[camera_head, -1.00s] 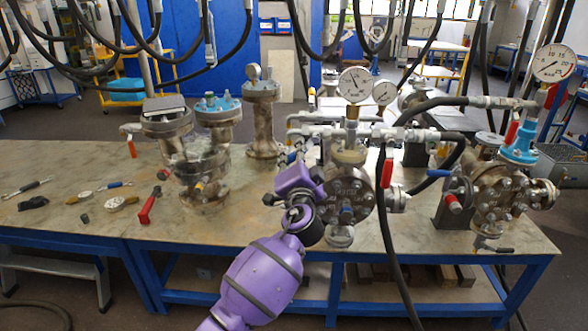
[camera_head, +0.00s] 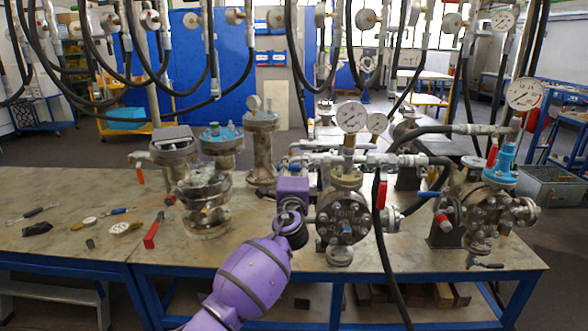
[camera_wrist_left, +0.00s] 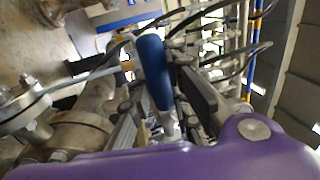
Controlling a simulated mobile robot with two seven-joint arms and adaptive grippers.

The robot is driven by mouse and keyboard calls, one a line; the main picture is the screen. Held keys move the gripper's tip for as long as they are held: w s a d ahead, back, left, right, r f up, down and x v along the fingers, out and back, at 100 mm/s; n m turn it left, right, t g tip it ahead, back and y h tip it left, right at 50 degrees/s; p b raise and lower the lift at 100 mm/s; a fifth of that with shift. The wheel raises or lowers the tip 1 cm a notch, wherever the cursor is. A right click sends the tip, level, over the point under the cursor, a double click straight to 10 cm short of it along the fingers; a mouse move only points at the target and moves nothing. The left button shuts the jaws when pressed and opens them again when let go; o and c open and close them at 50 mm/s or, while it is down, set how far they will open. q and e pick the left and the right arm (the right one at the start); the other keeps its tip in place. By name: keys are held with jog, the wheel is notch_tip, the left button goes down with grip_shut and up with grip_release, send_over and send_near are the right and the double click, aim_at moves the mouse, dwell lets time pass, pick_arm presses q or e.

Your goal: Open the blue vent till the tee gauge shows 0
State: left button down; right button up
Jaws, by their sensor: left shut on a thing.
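In the left wrist view a blue vent handle (camera_wrist_left: 153,70) stands between the two dark fingers of my left gripper (camera_wrist_left: 160,100), which is shut on it. In the head view my purple left gripper (camera_head: 292,190) is just left of the middle flanged vessel (camera_head: 342,218); its fingertips and the blue handle are hidden there. Above that vessel are a larger gauge (camera_head: 352,117) and a smaller gauge (camera_head: 376,123). I cannot tell which one is the tee gauge, and their needles are too small to read surely. My right gripper is not in view.
A red lever (camera_head: 382,193) and a black hose (camera_head: 378,245) are close right of the middle vessel. Another vessel (camera_head: 487,212) with a gauge (camera_head: 524,94) stands at the right. Flanged vessels (camera_head: 205,205) stand left of my gripper. Loose tools lie on the bench's left part (camera_head: 65,190).

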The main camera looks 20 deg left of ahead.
pick_arm(q)
jog(key=shift+f, duration=0.1)
dwell(0.3)
jog(key=c, duration=2.1)
grip_release()
jog(key=o, duration=0.5)
jog(key=v, duration=1.2)
jog(key=shift+s, duration=0.1)
